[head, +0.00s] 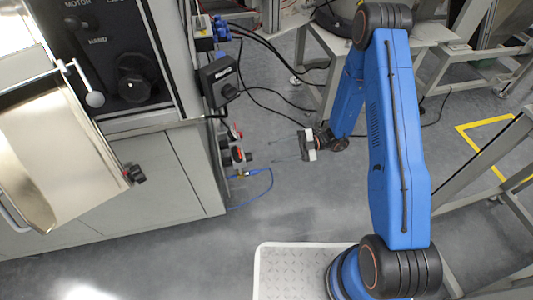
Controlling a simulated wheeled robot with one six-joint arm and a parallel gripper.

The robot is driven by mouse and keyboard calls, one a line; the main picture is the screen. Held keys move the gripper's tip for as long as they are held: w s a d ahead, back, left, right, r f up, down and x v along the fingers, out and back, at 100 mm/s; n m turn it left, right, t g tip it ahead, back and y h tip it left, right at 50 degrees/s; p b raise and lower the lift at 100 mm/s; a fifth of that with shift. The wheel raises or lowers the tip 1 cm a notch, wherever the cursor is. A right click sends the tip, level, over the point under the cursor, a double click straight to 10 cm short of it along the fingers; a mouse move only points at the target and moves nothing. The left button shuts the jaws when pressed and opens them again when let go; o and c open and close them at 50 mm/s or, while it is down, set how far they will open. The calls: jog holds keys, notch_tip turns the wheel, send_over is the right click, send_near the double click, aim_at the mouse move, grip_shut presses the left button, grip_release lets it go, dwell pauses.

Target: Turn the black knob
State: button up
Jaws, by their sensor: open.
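Several black knobs show in the head view. A large round black knob (134,86) is on the dark control panel at the upper left. A black rotary switch (220,80) is on the cabinet's right side. A small black knob (137,174) is at the corner of the shiny metal hopper. I cannot tell from the picture which one the task means. My gripper (273,151) is open and empty.
The grey cabinet (165,175) fills the left, with the metal hopper (62,150) in front. Red-and-black fittings (236,155) and a blue hose (268,186) stick out from its side. Black cables hang behind my gripper. A metal frame table (425,38) stands behind my arm.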

jog(key=v, duration=0.8)
dwell(0.4)
jog(key=s+d+r+n+h, duration=0.3)
jog(key=s+r+n+h, duration=0.25)
jog(key=r+n, duration=0.55)
jog(key=s+d+r+n+h, duration=0.35)
jog(key=s+r+n, duration=0.35)
jog(key=r+n, duration=0.45)
jog(key=s+d+r+n+t+h, duration=0.8)
jog(key=s+d+r+n, duration=0.3)
jog(key=n, duration=0.9)
jog(key=shift+s+d+r+t, duration=0.35)
jog(key=shift+s+r+t, duration=0.55)
jog(key=shift+s+r, duration=0.6)
jog(key=shift+s+f, duration=0.1)
